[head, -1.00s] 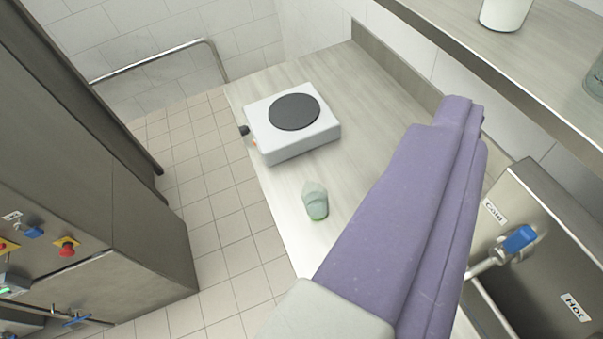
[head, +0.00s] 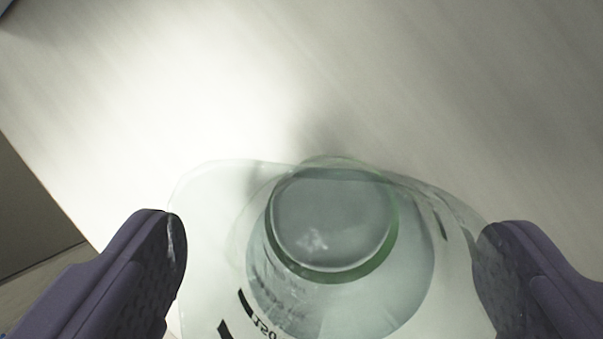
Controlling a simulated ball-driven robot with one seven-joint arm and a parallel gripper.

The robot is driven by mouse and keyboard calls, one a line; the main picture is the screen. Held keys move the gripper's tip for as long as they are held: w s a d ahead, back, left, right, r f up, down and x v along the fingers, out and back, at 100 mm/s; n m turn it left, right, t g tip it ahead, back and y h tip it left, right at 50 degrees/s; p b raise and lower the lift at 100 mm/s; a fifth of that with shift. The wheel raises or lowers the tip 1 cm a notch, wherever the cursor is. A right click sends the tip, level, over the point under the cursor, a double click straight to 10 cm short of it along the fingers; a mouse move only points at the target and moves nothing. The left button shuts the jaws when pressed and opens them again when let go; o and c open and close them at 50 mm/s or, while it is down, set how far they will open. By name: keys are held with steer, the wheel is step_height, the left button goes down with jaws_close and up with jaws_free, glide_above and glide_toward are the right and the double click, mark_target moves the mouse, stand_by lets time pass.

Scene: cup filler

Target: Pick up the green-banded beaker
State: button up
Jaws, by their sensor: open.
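A clear glass beaker (head: 345,305) with a green ring and dark printed marks, including "150", fills the lower middle of the head view. I look down on it from close above, and its lower part runs off the bottom of the picture. My gripper (head: 332,230) is open, with one purple finger on the left side of the beaker and one on the right. The fingertips lie close to its outer walls in the picture; I cannot tell whether they touch. Nothing shows as gripped.
The pale counter (head: 400,70) around the beaker is bare, with a bright patch of light at upper left. The counter's edge runs down the left side, with the darker floor beyond it.

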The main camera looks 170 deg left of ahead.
mark_target(330, 157)
steer(key=b+x, duration=0.1)
steer(key=x, duration=0.2)
steer(key=shift+w+d+f, duration=0.1)
steer(key=shift+c, duration=0.7)
steer(key=shift+d, duration=0.1)
steer(key=c, duration=1)
